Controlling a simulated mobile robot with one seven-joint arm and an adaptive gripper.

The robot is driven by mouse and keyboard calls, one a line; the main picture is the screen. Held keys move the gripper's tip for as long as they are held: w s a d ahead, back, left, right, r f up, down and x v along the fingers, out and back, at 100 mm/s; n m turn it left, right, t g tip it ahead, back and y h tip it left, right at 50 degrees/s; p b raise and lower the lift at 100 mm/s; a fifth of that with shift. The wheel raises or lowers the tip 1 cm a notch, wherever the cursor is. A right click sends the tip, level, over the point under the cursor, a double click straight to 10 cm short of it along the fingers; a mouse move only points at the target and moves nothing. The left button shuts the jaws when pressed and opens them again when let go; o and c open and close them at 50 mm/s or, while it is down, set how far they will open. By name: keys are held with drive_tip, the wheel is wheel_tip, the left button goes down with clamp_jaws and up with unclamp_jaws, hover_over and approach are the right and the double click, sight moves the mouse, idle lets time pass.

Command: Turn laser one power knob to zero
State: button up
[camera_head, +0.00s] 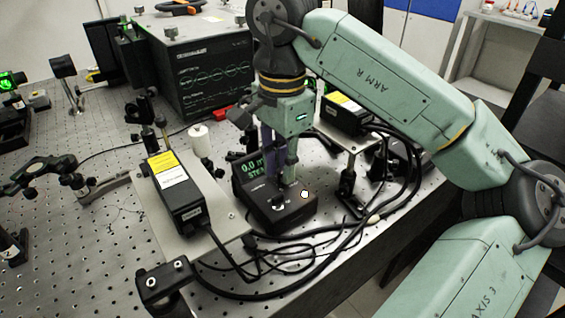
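A black controller box (262,214) sits on the bench in the middle of the head view, with a green lit display (251,167). The display reads "0.0 m" and "STEA" before my gripper hides the rest. A small dark knob (278,201) is on the box's top face, with a pale mark beside it. A white round spot (304,194) shows at the box's right side. My gripper (281,181) points down over the box, its fingertips close to the knob. I cannot tell whether they touch it, or how far apart they are. No label shows which laser the box serves.
A black laser module (174,187) with a yellow label lies on a plate left of the box. Another module (345,113) stands on a raised plate at right. Loose black cables (318,270) lie in front. A large dark instrument (200,75) stands behind.

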drive_tip(key=shift+o, duration=0.3)
wheel_tip(320, 180, up, 12)
idle(0.5)
drive_tip(key=shift+f, duration=0.1)
